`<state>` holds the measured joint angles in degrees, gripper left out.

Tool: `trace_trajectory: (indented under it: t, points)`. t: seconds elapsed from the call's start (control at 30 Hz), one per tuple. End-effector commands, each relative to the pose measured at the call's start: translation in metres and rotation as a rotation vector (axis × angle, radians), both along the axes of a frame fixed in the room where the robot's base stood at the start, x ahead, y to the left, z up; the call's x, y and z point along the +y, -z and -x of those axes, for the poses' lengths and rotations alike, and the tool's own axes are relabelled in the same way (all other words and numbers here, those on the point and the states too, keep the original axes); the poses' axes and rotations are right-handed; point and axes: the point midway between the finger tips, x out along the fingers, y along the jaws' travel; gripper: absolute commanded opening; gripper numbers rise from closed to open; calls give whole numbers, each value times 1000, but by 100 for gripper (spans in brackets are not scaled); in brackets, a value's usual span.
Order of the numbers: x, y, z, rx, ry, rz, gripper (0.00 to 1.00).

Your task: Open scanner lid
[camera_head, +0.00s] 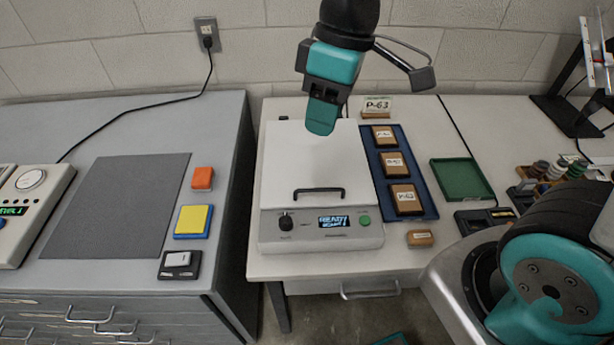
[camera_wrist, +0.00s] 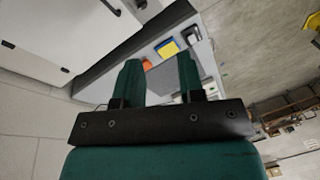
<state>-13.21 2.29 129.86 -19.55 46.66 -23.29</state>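The scanner (camera_head: 300,229) is a white box on the light table, with a black knob, a lit display reading READY and a green button on its front. Its white lid (camera_head: 290,170) lies flat and shut. A black bar handle (camera_head: 320,191) is at the lid's front edge. My gripper (camera_head: 322,130) is over the rear part of the lid, pointing down, apart from the handle; it hides part of the lid's back. In the wrist view my gripper's two teal fingers (camera_wrist: 160,82) stand apart with nothing between them.
Right of the scanner are a blue tray (camera_head: 421,186) with labelled brown boxes, a green tray (camera_head: 461,179) and a small box (camera_head: 420,238). A P-63 card (camera_head: 377,106) stands behind. The left grey cabinet holds a dark mat (camera_head: 120,205) and orange, yellow and grey items.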

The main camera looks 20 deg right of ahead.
Motion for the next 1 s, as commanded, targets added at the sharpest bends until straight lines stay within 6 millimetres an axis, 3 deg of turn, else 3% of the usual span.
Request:
trace_trajectory:
  t: [0.03,0.1,0.2,0.33,0.47,0.67,1.0]
  points:
    - [-4,12,-25,15,-57,27,36]
    - [-9,28,-54,25,-143,57,36]
    - [-17,50,-87,44,-250,88,36]
    - [-24,72,-111,63,-342,109,36]
    - [-26,84,-119,73,-381,114,36]
    - [-25,111,-114,76,-385,116,36]
    - [-20,188,-99,78,-386,115,36]
